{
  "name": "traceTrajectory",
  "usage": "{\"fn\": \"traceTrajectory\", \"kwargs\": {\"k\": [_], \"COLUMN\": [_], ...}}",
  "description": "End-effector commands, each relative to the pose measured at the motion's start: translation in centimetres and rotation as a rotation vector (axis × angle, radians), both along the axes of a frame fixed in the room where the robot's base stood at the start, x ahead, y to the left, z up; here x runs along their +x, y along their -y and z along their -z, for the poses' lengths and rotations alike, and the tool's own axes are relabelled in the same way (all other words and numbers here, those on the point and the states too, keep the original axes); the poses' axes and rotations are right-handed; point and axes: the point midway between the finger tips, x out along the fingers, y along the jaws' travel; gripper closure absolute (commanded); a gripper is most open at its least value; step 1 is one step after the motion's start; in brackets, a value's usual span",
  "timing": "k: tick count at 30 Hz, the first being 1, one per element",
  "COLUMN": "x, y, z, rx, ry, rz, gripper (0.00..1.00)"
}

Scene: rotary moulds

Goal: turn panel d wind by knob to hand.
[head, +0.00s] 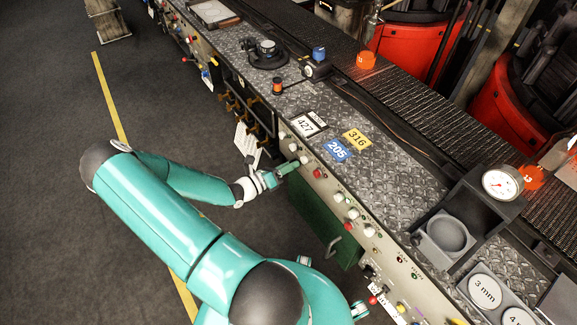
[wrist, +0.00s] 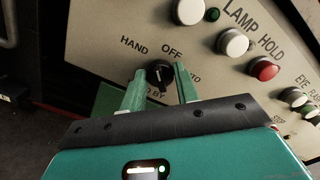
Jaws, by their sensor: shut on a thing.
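A black rotary knob (wrist: 159,75) sits on the pale control panel (wrist: 110,25) in the wrist view. Labels around it read HAND at upper left, OFF above, and partly covered ones ending in TO at right and BY below. A small pale mark shows on the knob face, roughly toward OFF; its exact angle is hard to tell. My gripper (wrist: 160,80) is shut on the knob, one green finger on each side. In the head view my gripper (head: 292,167) reaches the panel front below the 427 plate, and it hides the black knob there.
White buttons (wrist: 234,43) and a red button (wrist: 264,69) lie right of the knob, under LAMP and HOLD. In the head view a green door with a handle (head: 334,246) is below the panel. Brown levers (head: 240,110) stand to the left.

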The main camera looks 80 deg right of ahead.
Motion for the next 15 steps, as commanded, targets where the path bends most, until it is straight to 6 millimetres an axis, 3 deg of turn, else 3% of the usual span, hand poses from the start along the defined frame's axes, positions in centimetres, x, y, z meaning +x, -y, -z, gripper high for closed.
{"fn": "traceTrajectory", "kwargs": {"k": [15], "x": [0.17], "y": [-0.08], "z": [0.10], "rx": [0.031], "ry": [-0.032], "rz": [-0.002], "gripper": [0.92]}}
